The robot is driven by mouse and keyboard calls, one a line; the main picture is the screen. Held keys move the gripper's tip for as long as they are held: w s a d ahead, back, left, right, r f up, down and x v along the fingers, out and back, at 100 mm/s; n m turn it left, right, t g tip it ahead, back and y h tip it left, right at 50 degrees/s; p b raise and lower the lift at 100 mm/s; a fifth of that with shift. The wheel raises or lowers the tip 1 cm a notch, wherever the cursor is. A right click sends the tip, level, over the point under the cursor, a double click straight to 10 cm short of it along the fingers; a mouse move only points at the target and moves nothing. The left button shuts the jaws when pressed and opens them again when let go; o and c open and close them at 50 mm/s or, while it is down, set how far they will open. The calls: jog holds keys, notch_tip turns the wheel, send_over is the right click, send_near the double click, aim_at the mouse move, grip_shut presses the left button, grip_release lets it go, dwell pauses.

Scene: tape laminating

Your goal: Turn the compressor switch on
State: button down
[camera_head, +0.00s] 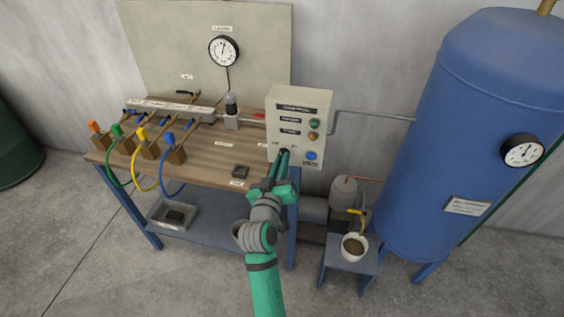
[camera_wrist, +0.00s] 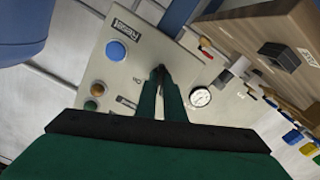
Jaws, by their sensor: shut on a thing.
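The control box (camera_head: 301,103) is a cream panel at the right end of the bench. It carries a green button (camera_head: 314,124), an orange-brown button (camera_head: 312,136) and a blue button (camera_head: 311,155). My gripper (camera_head: 283,155) reaches up to the lower left of this panel. In the wrist view my gripper (camera_wrist: 161,82) is shut on the small dark switch knob (camera_wrist: 159,69), with the "On" lettering beside it. The fingers hide most of the knob, so its exact angle is unclear. The blue button (camera_wrist: 116,51), labelled "Reset", sits to the left.
The blue tank (camera_head: 465,130) with a gauge (camera_head: 523,151) stands at the right. The wooden bench top (camera_head: 205,150) holds several coloured-handle valves and hoses on its left.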

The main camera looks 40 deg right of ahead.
jog(key=m, duration=1.3)
jog(key=shift+f+m, duration=0.3)
jog(key=shift+m, duration=0.1)
jog(key=c, duration=1.9)
grip_release()
jog(key=shift+o, duration=0.2)
jog(key=shift+r, duration=0.15)
jog(key=shift+s+a, duration=0.1)
jog(key=shift+a, duration=0.05)
